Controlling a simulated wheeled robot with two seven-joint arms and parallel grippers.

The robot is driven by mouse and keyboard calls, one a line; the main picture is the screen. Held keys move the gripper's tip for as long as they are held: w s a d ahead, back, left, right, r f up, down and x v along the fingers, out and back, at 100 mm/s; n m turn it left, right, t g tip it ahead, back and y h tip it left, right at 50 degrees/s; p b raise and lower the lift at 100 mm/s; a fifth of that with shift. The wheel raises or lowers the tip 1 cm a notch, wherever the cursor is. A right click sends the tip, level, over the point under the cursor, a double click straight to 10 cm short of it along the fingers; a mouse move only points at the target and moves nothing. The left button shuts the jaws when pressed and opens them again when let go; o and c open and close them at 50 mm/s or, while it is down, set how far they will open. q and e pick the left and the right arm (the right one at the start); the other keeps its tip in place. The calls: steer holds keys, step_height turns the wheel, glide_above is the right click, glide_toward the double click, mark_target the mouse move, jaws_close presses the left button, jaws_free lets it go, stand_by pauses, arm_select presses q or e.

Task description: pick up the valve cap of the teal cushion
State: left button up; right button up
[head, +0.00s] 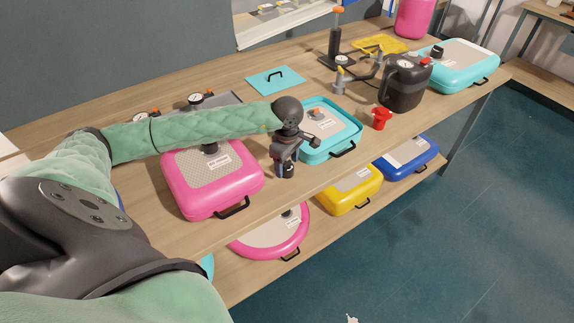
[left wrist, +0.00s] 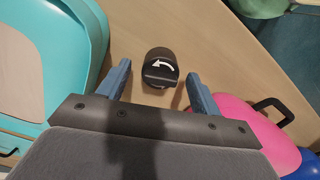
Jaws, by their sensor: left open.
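The teal cushion (head: 349,146) lies on the bench, just right of my left gripper (head: 284,160) in the head view. Its teal side (left wrist: 75,70) fills the left of the left wrist view. A black valve cap (head: 287,171) with a white curved arrow is on the bare wood beside the teal cushion. In the left wrist view the cap (left wrist: 161,63) appears between the two blue fingers of my left gripper (left wrist: 159,74), with gaps on both sides. The gripper is open, pointing down over the cap. My right gripper is not in view.
A pink cushion (head: 187,190) lies left of the gripper. A red nozzle-like part (head: 381,119), a black pump (head: 405,85) and another teal cushion (head: 470,62) stand farther right. Yellow (head: 345,196) and blue (head: 408,160) cushions lie on the lower shelf.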

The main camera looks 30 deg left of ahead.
arm_select(q)
steer(key=shift+f, duration=0.35)
steer(key=c, duration=1)
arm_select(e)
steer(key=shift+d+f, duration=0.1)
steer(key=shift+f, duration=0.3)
